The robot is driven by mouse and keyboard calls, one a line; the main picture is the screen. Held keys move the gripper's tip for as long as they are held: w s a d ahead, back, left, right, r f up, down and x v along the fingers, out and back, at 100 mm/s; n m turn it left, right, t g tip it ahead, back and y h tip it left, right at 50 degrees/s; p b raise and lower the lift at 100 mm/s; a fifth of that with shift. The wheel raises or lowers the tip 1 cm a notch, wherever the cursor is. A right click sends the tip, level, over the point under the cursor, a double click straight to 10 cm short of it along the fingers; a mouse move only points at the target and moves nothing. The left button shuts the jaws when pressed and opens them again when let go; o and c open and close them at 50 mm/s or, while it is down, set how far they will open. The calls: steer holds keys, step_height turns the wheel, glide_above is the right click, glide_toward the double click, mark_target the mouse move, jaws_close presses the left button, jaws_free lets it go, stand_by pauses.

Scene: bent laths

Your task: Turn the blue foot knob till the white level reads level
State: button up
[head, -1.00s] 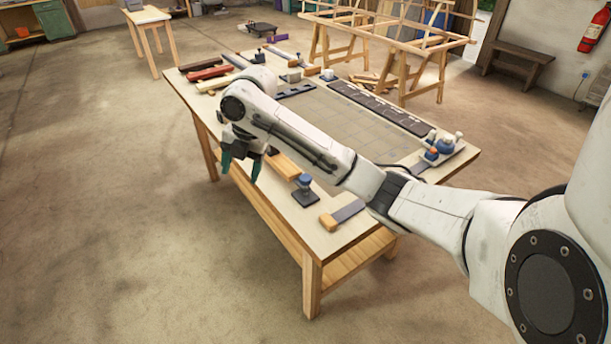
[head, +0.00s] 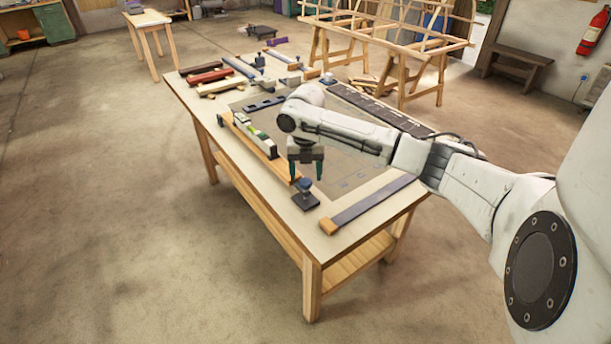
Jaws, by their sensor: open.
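The blue foot knob (head: 305,185) stands on a dark square base (head: 306,201) near the table's front corner. My gripper (head: 307,177) points down just above the knob, its two dark teal fingers apart, one toward each side of it. I cannot tell whether the fingers touch the knob. The white level (head: 253,133), with green parts, lies on a long wooden beam (head: 285,174) along the table's left side. The beam's near end is close to the knob. The level's bubble is too small to read.
A dark strip with a wooden end block (head: 328,226) lies right of the knob. Coloured bars (head: 206,76) and clamps lie at the table's far end. A long dark slotted rail (head: 380,108) runs along the right side. My arm covers part of the tabletop.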

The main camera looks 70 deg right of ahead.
steer(key=shift+f, duration=1.1)
steer(key=shift+c, duration=0.5)
steer(key=c, duration=1)
steer(key=shift+o, duration=0.2)
